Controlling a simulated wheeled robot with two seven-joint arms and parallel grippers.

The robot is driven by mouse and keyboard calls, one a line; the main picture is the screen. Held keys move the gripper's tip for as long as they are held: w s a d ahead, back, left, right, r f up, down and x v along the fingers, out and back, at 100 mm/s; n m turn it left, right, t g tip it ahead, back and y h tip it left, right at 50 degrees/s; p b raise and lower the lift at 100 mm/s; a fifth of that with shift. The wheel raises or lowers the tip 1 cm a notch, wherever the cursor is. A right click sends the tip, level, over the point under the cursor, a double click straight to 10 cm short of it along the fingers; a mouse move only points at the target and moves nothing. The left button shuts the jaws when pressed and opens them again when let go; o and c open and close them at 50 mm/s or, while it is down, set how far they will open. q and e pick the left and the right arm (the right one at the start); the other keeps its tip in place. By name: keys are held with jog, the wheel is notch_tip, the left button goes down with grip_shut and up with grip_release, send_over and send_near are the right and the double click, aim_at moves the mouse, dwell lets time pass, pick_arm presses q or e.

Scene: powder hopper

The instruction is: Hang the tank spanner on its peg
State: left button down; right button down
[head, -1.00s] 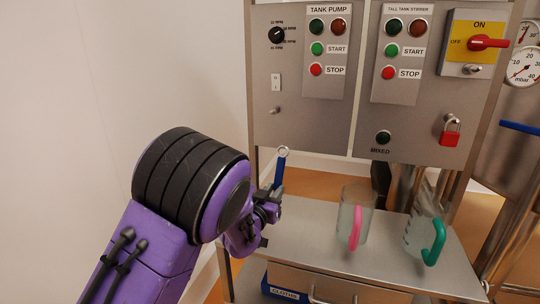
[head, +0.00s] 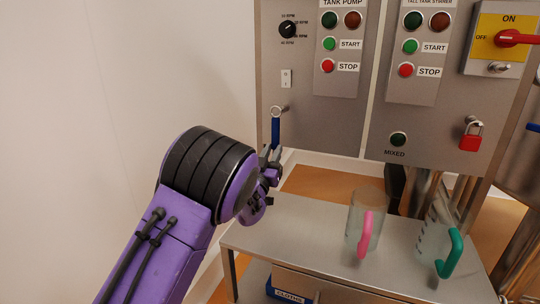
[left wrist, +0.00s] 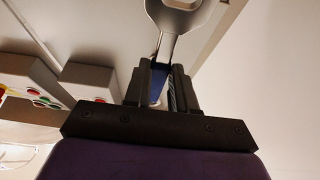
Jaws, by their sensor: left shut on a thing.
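The tank spanner (head: 276,131) has a blue handle and a silver ringed head. It is held upright, head up, in front of the grey panel's lower left. My left gripper (head: 270,157) is shut on its handle. In the left wrist view, the spanner's silver head (left wrist: 177,22) stands out beyond the fingers (left wrist: 162,82), with blue handle between them. In the head view the ring overlaps the small metal peg (head: 285,109) on the panel. I cannot tell whether the ring is around the peg or in front of it. My right gripper is not in view.
The panel (head: 320,125) carries buttons, a knob and a red padlock (head: 470,139). Below it, a steel shelf (head: 310,235) holds a pink-handled jug (head: 365,215) and a green-handled jug (head: 440,250). A blue box (head: 287,296) labelled cloths sits underneath. A bare wall is at left.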

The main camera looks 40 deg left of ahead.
pick_arm(q)
jog(key=shift+w+a+f+b, duration=0.15)
jog(key=shift+w+a+f, duration=0.05)
jog(key=shift+w, duration=0.7)
jog(key=shift+w+a+f+b, duration=0.2)
jog(key=shift+w+a, duration=0.05)
jog(key=shift+w, duration=0.7)
jog(key=shift+w+a+f+b, duration=0.15)
jog(key=shift+w+a+f, duration=0.05)
jog(key=shift+w, duration=0.7)
jog(key=c, duration=0.8)
grip_release()
jog(key=shift+c, duration=0.2)
jog(key=b+v, duration=0.3)
jog(key=v, duration=0.7)
jog(key=shift+s+b, duration=0.3)
jog(key=shift+b, duration=0.1)
